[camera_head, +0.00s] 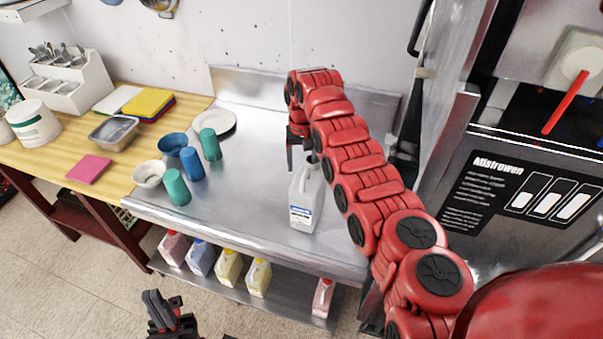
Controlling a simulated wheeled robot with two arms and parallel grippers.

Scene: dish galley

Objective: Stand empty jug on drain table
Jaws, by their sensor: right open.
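A white jug (304,204) with a handle and a small label stands upright on the steel drain table (250,180), toward its front right. My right gripper (302,158) reaches in from the right and points down just above and behind the top of the jug. Its jaws are open; one dark finger shows clearly, and the other is partly hidden by the arm. I cannot tell whether it touches the jug. My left gripper (166,303) is low at the bottom edge, in front of the table and away from everything; its jaw opening is unclear.
Teal and blue cups (192,163), bowls (150,174) and a white plate (215,121) stand left on the steel. A dishwasher (530,190) is at right. The table's middle is clear.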

